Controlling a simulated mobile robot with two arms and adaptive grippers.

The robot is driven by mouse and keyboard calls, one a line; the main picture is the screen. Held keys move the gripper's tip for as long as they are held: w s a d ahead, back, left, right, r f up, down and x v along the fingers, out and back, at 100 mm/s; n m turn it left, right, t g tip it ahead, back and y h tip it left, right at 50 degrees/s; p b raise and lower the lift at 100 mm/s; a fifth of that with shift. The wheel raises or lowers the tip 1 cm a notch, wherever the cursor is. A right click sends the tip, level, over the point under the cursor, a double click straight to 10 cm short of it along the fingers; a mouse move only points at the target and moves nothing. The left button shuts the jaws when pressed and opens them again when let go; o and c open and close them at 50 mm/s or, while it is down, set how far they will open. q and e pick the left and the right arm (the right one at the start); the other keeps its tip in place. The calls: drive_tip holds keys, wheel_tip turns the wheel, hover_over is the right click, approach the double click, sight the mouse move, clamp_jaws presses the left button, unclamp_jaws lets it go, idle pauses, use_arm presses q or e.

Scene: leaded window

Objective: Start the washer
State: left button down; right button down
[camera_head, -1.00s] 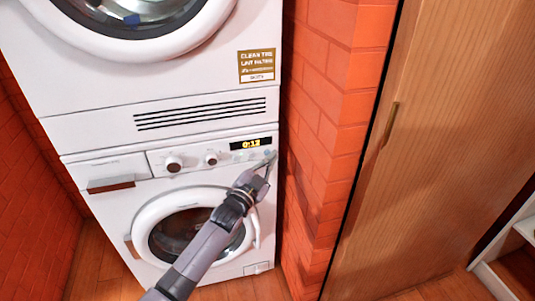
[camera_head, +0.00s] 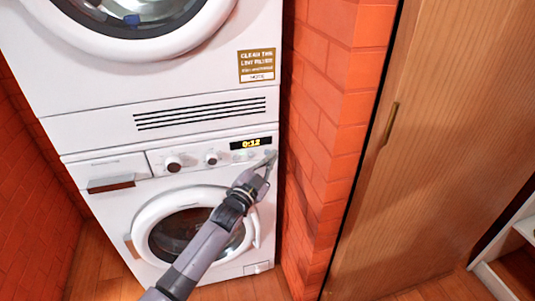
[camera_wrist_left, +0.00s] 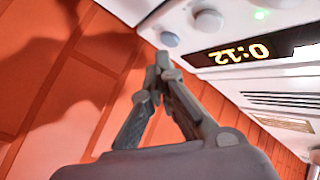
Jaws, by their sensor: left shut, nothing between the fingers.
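The white washer (camera_head: 110,205) is the lower unit of a stack, with a round glass door (camera_head: 180,228) that looks shut. Its control panel has two knobs (camera_head: 173,164) and a lit display (camera_head: 251,143) reading 0:12, which shows upside down in the left wrist view (camera_wrist_left: 229,54). My left gripper (camera_head: 270,156) is at the right end of the panel, over the buttons. In the left wrist view its fingertips (camera_wrist_left: 162,62) are together and empty, close to a round button (camera_wrist_left: 169,39); I cannot tell whether they touch it. My right gripper is not visible.
A second white machine (camera_head: 90,85) with a round door sits on top of the washer. An orange brick wall (camera_head: 325,130) stands close on the right, with a wooden door (camera_head: 440,120) beyond it. Another brick wall (camera_head: 30,190) is at the left.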

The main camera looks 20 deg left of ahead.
use_arm(q)
drive_tip(key=shift+w+a, duration=0.25)
drive_tip(key=shift+w, duration=0.05)
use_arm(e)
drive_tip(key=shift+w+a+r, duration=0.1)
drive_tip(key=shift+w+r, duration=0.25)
